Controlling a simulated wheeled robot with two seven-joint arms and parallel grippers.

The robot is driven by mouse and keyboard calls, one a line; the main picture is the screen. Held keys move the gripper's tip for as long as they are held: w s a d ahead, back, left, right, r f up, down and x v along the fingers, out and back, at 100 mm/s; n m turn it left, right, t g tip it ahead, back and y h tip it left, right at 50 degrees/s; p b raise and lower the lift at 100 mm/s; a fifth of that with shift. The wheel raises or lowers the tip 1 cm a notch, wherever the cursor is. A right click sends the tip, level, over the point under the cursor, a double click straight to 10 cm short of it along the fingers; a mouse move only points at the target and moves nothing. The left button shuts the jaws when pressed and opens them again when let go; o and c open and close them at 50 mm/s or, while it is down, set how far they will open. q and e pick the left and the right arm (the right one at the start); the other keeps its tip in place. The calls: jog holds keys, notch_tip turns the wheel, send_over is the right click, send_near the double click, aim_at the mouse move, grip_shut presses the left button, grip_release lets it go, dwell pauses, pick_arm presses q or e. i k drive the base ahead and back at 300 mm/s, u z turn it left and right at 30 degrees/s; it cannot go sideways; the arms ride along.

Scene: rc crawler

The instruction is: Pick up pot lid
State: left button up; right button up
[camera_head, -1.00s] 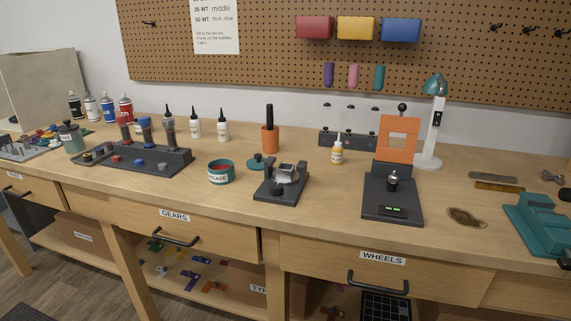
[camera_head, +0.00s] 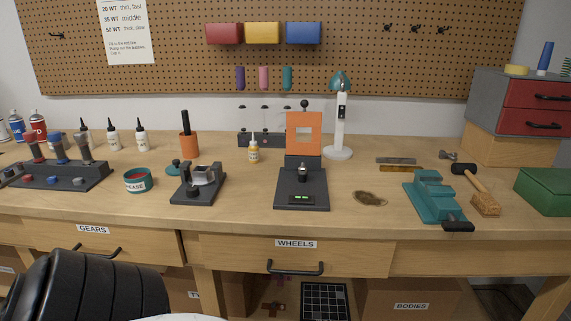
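A small teal lid (camera_head: 174,168) with a dark knob on top lies flat on the workbench. It sits behind and to the right of the teal grease pot (camera_head: 138,184). The pot stands open, with reddish contents and a white label. The lid is just left of a dark metal fixture (camera_head: 199,184) and in front of an orange cup (camera_head: 188,146). Neither of my grippers shows. A large black ribbed part, seemingly mine, fills the lower left corner.
The dark shock stand (camera_head: 62,176) is left of the pot. A dark press with an orange frame (camera_head: 303,139) stands to the right, then a teal vise (camera_head: 434,197) and a mallet (camera_head: 476,185). The bench front (camera_head: 150,211) is clear.

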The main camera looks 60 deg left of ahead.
aim_at(173, 170)
jog(key=z, duration=1.05)
jog(key=k, duration=1.9)
jog(key=u, duration=1.8)
